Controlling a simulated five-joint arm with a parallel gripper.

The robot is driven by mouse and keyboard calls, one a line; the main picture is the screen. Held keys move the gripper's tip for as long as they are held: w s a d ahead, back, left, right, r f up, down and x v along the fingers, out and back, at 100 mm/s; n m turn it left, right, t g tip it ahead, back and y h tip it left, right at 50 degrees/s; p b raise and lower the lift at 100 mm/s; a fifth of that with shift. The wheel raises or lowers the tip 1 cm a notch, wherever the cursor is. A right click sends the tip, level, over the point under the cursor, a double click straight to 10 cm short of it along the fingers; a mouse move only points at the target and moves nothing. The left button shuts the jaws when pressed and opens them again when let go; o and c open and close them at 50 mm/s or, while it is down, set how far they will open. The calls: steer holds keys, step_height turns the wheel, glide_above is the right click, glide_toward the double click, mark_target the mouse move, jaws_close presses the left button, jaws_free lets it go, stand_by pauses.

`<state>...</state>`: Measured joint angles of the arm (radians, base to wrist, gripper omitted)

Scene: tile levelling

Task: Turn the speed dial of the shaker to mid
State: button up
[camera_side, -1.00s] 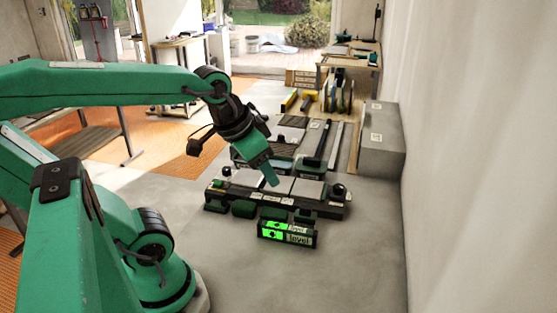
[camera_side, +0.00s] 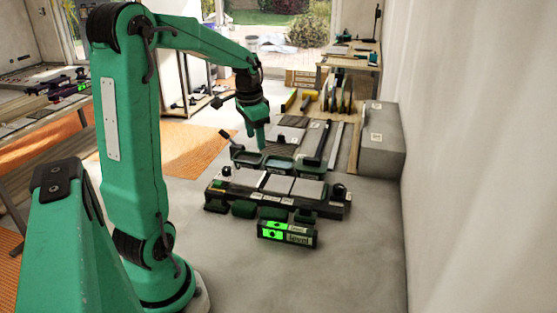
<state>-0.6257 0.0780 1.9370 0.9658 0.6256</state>
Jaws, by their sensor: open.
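A low dark bench-like device (camera_side: 325,208), which may be the shaker, lies on the grey floor with light tiles (camera_side: 277,184) on top. A black knob (camera_side: 339,190) stands at its right end and a smaller dark knob (camera_side: 226,171) at its left end. I cannot tell which is the speed dial, and no setting marks are readable. My gripper (camera_side: 261,146) points down above and behind the device's left half, near the trays. It is open, with nothing visible in it, and it appears apart from both knobs.
A grey block (camera_side: 382,145) stands by the right wall.

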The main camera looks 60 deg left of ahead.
steer(key=g, duration=0.1)
glide_toward(227, 168)
steer(key=shift+w+f+h, duration=0.2)
steer(key=shift+w+h, duration=0.1)
steer(key=shift+h, duration=0.1)
steer(key=shift+s+a+f, duration=0.2)
steer(key=shift+a+f, duration=0.1)
steer(key=shift+a, duration=0.1)
steer(key=shift+f, duration=0.1)
steer(key=shift+f, duration=3.8)
steer(key=c, duration=1)
